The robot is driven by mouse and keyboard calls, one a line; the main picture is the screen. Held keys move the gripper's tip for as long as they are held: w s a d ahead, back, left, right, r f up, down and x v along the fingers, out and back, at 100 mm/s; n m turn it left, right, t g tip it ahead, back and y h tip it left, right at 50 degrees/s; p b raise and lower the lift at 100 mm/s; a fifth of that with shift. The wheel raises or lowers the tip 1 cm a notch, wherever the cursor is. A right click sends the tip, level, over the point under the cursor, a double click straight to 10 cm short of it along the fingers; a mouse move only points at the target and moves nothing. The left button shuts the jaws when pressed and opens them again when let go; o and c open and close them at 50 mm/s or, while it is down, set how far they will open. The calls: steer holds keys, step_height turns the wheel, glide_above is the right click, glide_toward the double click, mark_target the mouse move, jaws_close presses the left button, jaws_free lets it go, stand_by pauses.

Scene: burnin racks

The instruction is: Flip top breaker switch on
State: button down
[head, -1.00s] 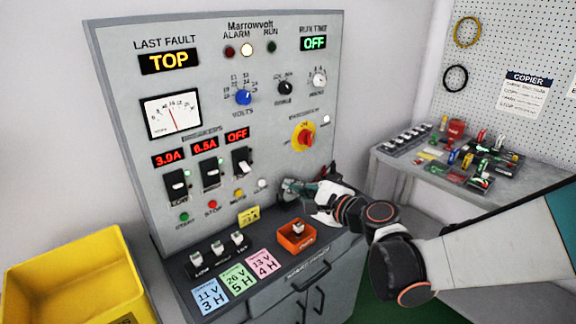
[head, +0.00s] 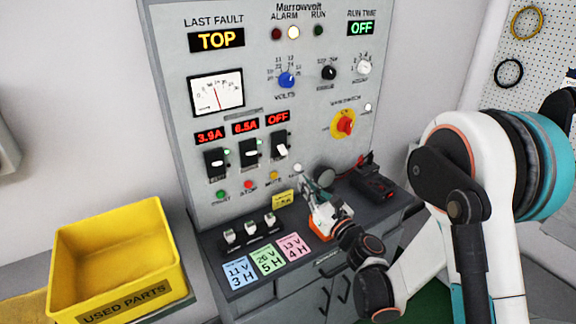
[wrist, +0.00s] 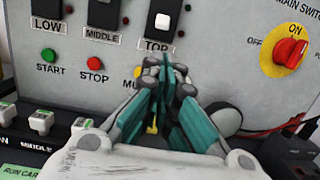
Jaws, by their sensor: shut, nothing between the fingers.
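The top breaker (head: 281,146) is the rightmost of three on the grey panel, under a red OFF display (head: 278,117). Its white lever shows in the wrist view (wrist: 162,22) above the TOP label, low in its black housing. My gripper (head: 307,186) is in front of the panel, below and right of this breaker. In the wrist view my gripper's teal fingers (wrist: 165,78) are together and empty, just below the TOP label and apart from the lever. The middle breaker (head: 249,149) and low breaker (head: 215,162) have lit displays above them.
Start (wrist: 49,57) and stop (wrist: 95,64) buttons sit below the breakers. The main switch (head: 344,124) is to the right. Several small switches (head: 250,230) and coloured cards (head: 267,258) lie on the ledge. A black meter (head: 372,185) stands right of my gripper. A yellow bin (head: 120,255) is left.

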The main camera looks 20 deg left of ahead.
mark_target(282, 150)
steer(key=b+x, duration=0.2)
steer(key=x, duration=0.8)
steer(key=shift+s+d+r+g+h+p, duration=0.3)
steer(key=shift+g+h+p, duration=0.2)
steer(key=shift+g, duration=0.2)
stand_by(0.8)
steer(key=shift+s+d+r, duration=0.1)
steer(key=shift+r, duration=0.25)
steer(key=p, duration=0.1)
steer(key=r+h+p, duration=0.1)
steer(key=shift+s+d+r+g+p, duration=0.3)
steer(key=shift+s+d, duration=0.05)
steer(key=shift+d, duration=0.05)
stand_by(0.4)
